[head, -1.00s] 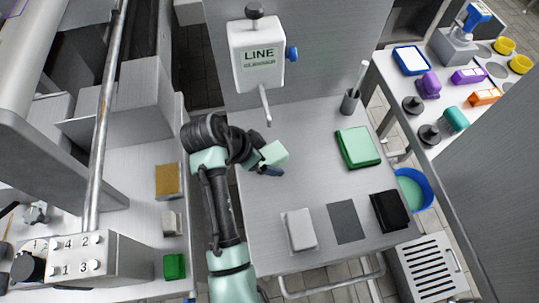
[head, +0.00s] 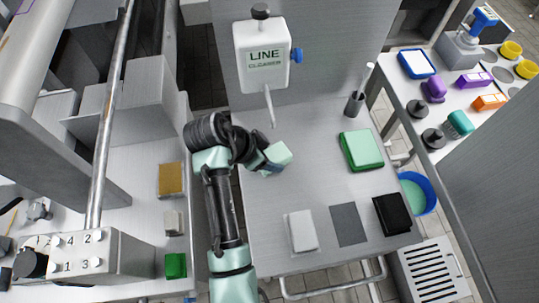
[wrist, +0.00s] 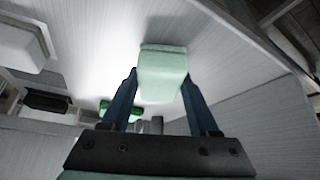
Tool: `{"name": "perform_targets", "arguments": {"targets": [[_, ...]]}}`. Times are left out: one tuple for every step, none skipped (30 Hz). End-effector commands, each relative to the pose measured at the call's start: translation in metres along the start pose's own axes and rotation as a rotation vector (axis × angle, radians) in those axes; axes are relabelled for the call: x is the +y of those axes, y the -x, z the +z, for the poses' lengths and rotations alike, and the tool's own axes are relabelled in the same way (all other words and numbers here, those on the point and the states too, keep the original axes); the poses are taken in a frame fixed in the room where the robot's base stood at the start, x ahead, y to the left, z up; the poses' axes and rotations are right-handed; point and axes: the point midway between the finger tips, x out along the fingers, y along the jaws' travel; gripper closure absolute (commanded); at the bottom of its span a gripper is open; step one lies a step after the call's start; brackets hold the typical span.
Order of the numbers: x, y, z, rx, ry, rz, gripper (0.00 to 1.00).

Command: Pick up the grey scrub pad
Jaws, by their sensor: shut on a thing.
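My gripper (wrist: 161,88) is shut on a pale green block (wrist: 162,70), which sits between its two dark blue fingers in the wrist view. In the head view the block (head: 278,153) is held over the left part of the steel table (head: 300,188). A flat dark grey rectangle (head: 348,224) lies at the table's front, between a white block (head: 301,231) and a black pad (head: 392,214). It is the only grey pad-like thing on this table, and its thickness is hard to tell. My gripper is behind and left of it, well apart.
A green pad (head: 361,150) and a dark cup (head: 354,103) with a stick stand at the table's back right. A white dispenser (head: 263,55) with a spout hangs behind my gripper. Brown and green pads lie on the left counter (head: 148,220). The table's middle is clear.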

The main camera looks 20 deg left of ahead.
Motion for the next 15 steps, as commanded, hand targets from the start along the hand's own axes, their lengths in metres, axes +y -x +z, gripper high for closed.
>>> {"name": "perform_targets", "arguments": {"targets": [[0.001,0.003,-0.001,0.0,-0.002,-0.001,0.99],[0.001,0.006,-0.003,0.001,-0.002,-0.002,0.99],[0.001,0.011,-0.006,0.002,-0.002,-0.003,0.99],[0.0,0.016,-0.009,0.002,-0.002,-0.003,0.99],[0.0,0.02,-0.011,0.003,-0.001,-0.004,0.99],[0.0,0.026,-0.015,0.003,-0.002,-0.005,0.99],[0.0,0.032,-0.018,0.003,-0.002,-0.005,0.99],[0.0,0.037,-0.021,0.003,-0.002,-0.004,0.99],[0.0,0.045,-0.025,0.003,-0.001,-0.006,0.99],[0.0,0.051,-0.029,0.004,-0.002,-0.005,0.99],[0.0,0.057,-0.033,0.004,-0.003,-0.006,0.99],[0.004,0.06,-0.033,0.0,-0.001,-0.002,0.99],[0.011,0.059,-0.028,-0.003,0.0,0.0,0.99],[0.017,0.059,-0.025,-0.003,-0.001,0.001,0.99],[0.024,0.061,-0.023,-0.003,-0.001,0.002,0.99]]}}
